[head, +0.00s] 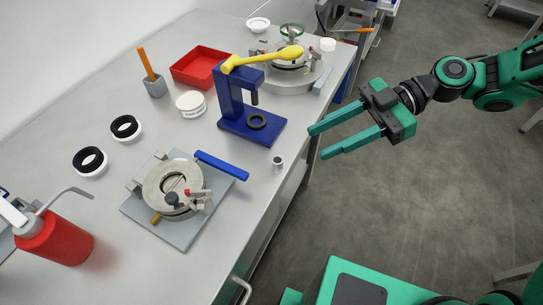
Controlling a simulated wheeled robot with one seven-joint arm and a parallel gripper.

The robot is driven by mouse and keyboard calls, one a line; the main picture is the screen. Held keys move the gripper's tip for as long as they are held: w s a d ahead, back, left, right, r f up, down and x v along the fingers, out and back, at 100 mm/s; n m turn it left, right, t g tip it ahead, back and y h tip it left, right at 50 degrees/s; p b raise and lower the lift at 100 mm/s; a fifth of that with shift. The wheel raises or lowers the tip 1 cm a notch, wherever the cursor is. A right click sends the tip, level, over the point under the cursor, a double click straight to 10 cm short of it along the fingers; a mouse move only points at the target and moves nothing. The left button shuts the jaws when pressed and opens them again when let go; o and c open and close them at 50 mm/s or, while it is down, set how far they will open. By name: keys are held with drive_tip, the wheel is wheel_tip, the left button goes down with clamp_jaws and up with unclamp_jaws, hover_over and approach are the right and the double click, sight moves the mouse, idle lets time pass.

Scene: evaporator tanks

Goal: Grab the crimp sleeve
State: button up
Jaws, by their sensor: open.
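A small grey metal sleeve (277,163), which looks like the crimp sleeve, stands upright near the table's front edge. It is right of the blue bar and just in front of the blue press. My gripper (319,142) is open and empty, with its two green fingers pointing left toward the table. In the picture the fingertips are a short way to the right of the sleeve and above it, apart from it. The height of the fingers over the table is hard to tell from this one view.
The blue press (232,108) with a yellow handle (262,59) stands close behind the sleeve. A round metal fixture (172,187) on a grey plate and a blue bar (221,165) lie to its left. A red tray (203,66) is farther back. Open floor lies right of the table.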

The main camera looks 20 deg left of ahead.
sight(286, 166)
drive_tip(key=x, duration=0.9)
drive_tip(key=shift+a+f, duration=0.15)
drive_tip(key=shift+a, duration=0.05)
clamp_jaws()
